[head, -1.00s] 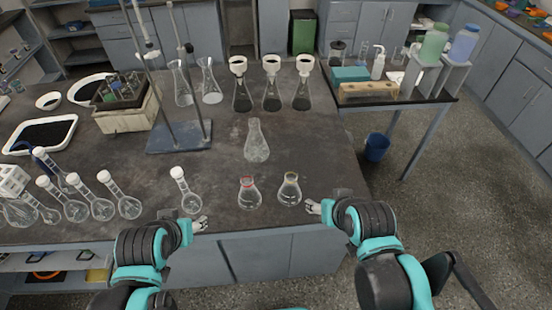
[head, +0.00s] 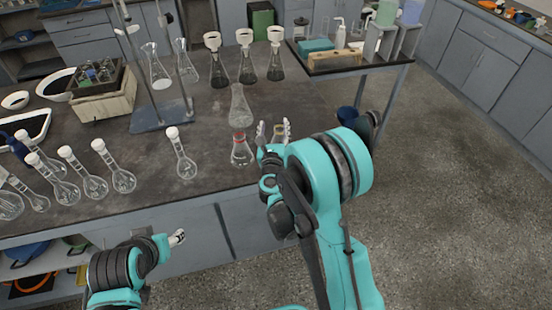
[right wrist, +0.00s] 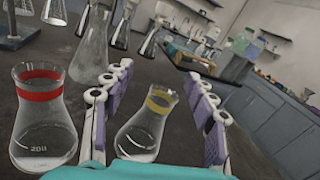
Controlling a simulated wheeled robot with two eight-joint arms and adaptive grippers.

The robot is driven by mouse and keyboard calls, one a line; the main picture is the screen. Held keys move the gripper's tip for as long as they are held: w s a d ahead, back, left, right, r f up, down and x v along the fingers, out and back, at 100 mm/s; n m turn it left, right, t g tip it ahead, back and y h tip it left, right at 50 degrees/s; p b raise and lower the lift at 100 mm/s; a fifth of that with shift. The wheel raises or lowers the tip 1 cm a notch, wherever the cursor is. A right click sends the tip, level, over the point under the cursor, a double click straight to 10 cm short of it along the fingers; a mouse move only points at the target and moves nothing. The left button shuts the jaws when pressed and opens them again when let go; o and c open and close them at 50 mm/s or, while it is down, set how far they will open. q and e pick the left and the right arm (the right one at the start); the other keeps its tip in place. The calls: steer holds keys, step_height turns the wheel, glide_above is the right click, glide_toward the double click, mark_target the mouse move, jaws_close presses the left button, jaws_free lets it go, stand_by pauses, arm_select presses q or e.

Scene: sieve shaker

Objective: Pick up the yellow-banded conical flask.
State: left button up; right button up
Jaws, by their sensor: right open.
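The yellow-banded conical flask (right wrist: 145,126) stands upright on the dark bench, clear glass with a yellow band at its neck. In the right wrist view it sits between the two open fingers of my right gripper (right wrist: 158,118), slightly beyond their near ends. In the head view the flask (head: 279,131) is mostly hidden behind my right gripper (head: 273,133). The red-banded flask (right wrist: 42,115) stands just left of the left finger, outside the jaws; it also shows in the head view (head: 241,154). My left gripper (head: 178,238) is low in front of the bench; its jaw state is unclear.
A larger plain flask (head: 240,108) stands behind the red-banded one. Several round-bottomed flasks (head: 122,180) line the left front. Several funnel-topped flasks (head: 246,68) and a stand base (head: 161,116) are further back. The bench's right edge is close to the gripper.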

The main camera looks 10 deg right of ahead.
mark_target(279, 133)
steer(key=f+m, duration=0.2)
steer(key=d+f+h, duration=0.1)
steer(key=f, duration=0.1)
steer(key=shift+s+m+g, duration=0.4)
steer(key=shift+p+x, duration=0.85)
steer(key=shift+x, duration=0.2)
steer(key=shift+w+d+f+p, duration=0.1)
steer(key=shift+w+d+p, duration=0.15)
steer(key=shift+w+p, duration=0.05)
steer(key=x, duration=0.4)
steer(key=shift+w+d+f+b, duration=0.25)
steer(key=shift+b, duration=0.05)
steer(key=shift+w+d, duration=0.1)
steer(key=shift+w, duration=0.25)
steer(key=shift+r, duration=0.1)
steer(key=shift+c, duration=0.3)
jaws_close()
